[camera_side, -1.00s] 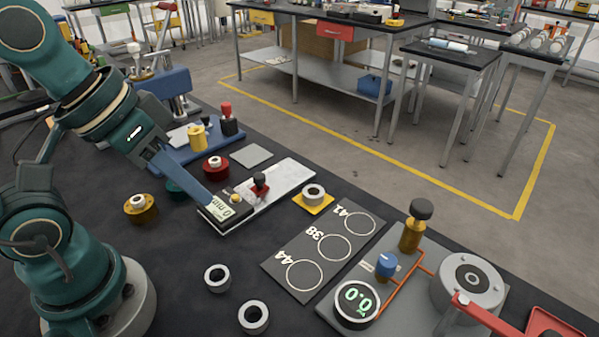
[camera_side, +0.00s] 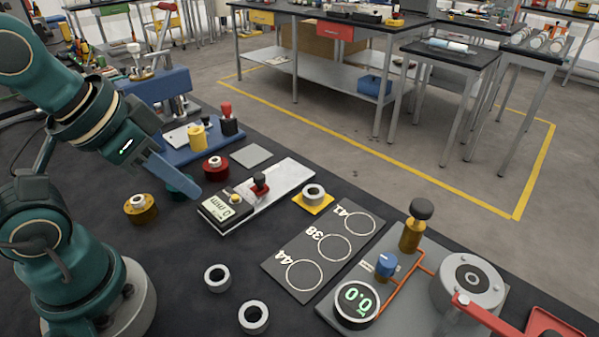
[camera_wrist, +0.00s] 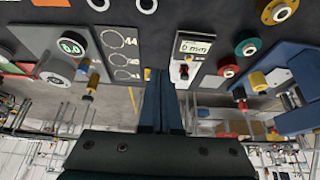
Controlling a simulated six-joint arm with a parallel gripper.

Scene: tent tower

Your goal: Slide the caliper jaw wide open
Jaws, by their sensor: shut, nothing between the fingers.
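The caliper (camera_side: 282,186) is a pale bar lying flat on the dark table. Its display (camera_side: 224,210) reads what looks like 0 mm, and a yellow button sits beside it. A jaw slider with a red base and black knob (camera_side: 260,184) stands on the bar close to the display end. In the wrist view the caliper display (camera_wrist: 193,47) shows right of centre, with the slider (camera_wrist: 184,71) just beyond it. My gripper (camera_side: 196,193) is shut and empty. Its blue fingers are above and left of the display, apart from the slider. The fingers also show in the wrist view (camera_wrist: 161,72).
A grey ring on a yellow base (camera_side: 313,196) is close to the bar. Loose grey rings (camera_side: 217,278) lie in front. A red spool (camera_side: 215,168) and blue stand (camera_side: 190,150) are behind.

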